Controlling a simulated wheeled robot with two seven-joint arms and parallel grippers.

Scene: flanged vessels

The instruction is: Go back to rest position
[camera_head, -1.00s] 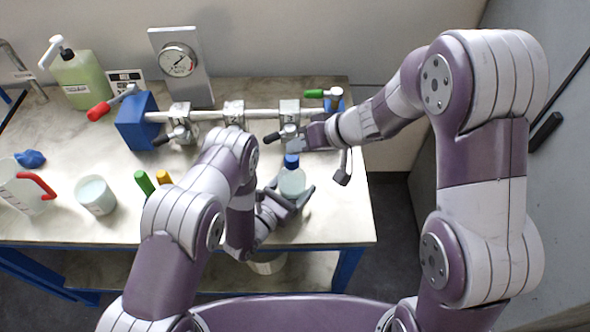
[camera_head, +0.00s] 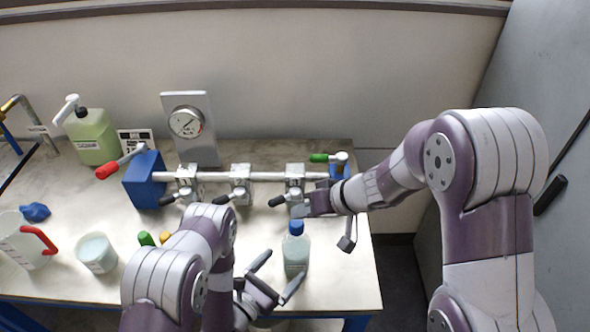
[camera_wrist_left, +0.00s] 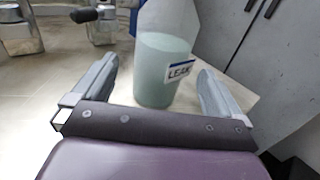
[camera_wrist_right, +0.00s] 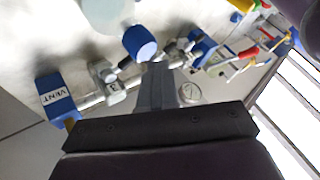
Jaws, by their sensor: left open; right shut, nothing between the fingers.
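My left gripper (camera_head: 276,268) is open and empty at the table's front edge. Its fingers point at a clear bottle (camera_head: 295,256) with a blue cap and pale liquid, upright on the table. In the left wrist view the labelled bottle (camera_wrist_left: 163,75) shows beyond and between the spread fingers, apparently untouched. My right gripper (camera_head: 302,208) is beside the right-hand clamp of the pipe, behind the bottle. In the right wrist view its fingers (camera_wrist_right: 157,75) are together with nothing between them, and the blue cap (camera_wrist_right: 139,42) shows near their tips. Whether they touch the clamp cannot be told.
A pipe (camera_head: 215,176) with several clamps runs between blue blocks, with a gauge (camera_head: 187,122) behind. A green pump bottle (camera_head: 92,135), a red-handled jug (camera_head: 24,243) and a beaker (camera_head: 97,253) stand at left. A black-handled lever (camera_head: 347,242) hangs at the table's right edge.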

